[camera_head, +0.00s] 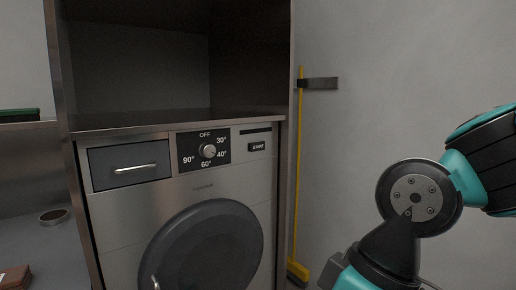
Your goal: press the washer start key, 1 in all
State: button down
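The washer (120,228) stands in a metal-framed niche left of centre, with its dark round door (208,252) closed. Its start key (258,147) is a small dark button marked START at the upper right of the front panel. A round dial (208,151) with temperature marks sits left of the key, and a drawer with a bar handle (134,168) is at the panel's left. My arm shows at the right side, apart from the washer. My gripper is out of view. Nothing covers the start key.
A yellow-handled broom (298,180) leans on the wall right of the washer, by a dark wall bracket (318,83). At left a grey counter (45,255) carries a round dark-rimmed item (54,215) and a brown object (15,277). The shelf above the washer is empty.

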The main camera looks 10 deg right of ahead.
aim_at(257, 146)
jog(key=u, duration=2.05)
jog(key=i, duration=1.65)
jog(key=z, duration=3.5)
